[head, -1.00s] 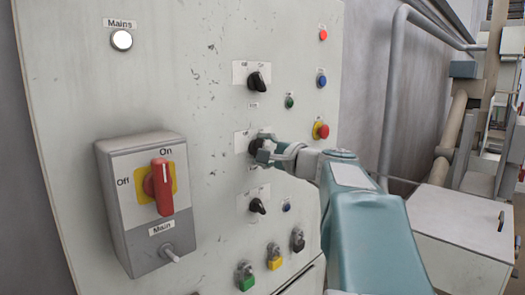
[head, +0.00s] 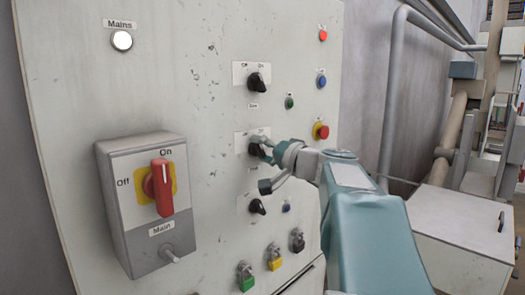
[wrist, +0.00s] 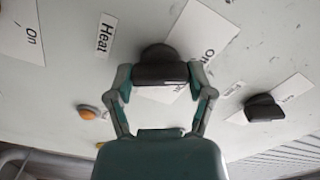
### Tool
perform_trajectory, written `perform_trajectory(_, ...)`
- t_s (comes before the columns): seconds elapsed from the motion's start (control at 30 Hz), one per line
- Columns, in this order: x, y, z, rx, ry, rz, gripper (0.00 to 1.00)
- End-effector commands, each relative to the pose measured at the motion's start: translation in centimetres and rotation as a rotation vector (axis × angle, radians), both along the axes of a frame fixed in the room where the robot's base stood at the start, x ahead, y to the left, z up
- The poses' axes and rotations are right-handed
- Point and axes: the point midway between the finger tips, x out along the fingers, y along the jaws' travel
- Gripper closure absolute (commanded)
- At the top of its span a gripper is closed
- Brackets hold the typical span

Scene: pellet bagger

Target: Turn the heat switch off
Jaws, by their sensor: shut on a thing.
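The heat switch is a black rotary knob (wrist: 160,72) in the wrist view, with a "Heat" label (wrist: 104,35) beside it. In the head view it is the middle black knob (head: 256,149) on the panel, partly hidden by my gripper. My gripper (wrist: 161,78) has one finger on each side of the knob and is shut on it. In the head view my gripper (head: 263,164) is rolled, with one finger high and the other low. The knob's exact pointing direction is hard to tell.
Similar black knobs sit above (head: 258,83) and below (head: 257,206) on the panel. A red emergency button (head: 322,131) is close right of my gripper. The red main switch (head: 161,187) stands out at left, pointing to On. Padlocks (head: 274,257) hang below.

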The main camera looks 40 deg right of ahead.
Motion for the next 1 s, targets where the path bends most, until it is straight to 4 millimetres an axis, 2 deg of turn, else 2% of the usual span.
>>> perform_trajectory(0.03,0.12,-0.01,-0.67,-0.004,0.012,0.003,0.79)
perform_trajectory(0.53,0.14,-0.05,-0.74,-0.024,0.011,0.003,0.79)
perform_trajectory(0.57,0.14,-0.05,-0.74,-0.024,0.011,0.003,0.27)
perform_trajectory(0.6,0.13,-0.04,-0.73,-0.024,0.011,0.003,0.09)
perform_trajectory(0.63,0.13,-0.06,-0.71,-0.024,0.011,0.003,0.00)
perform_trajectory(1.0,0.03,-0.04,-0.31,-0.025,0.004,0.000,0.00)
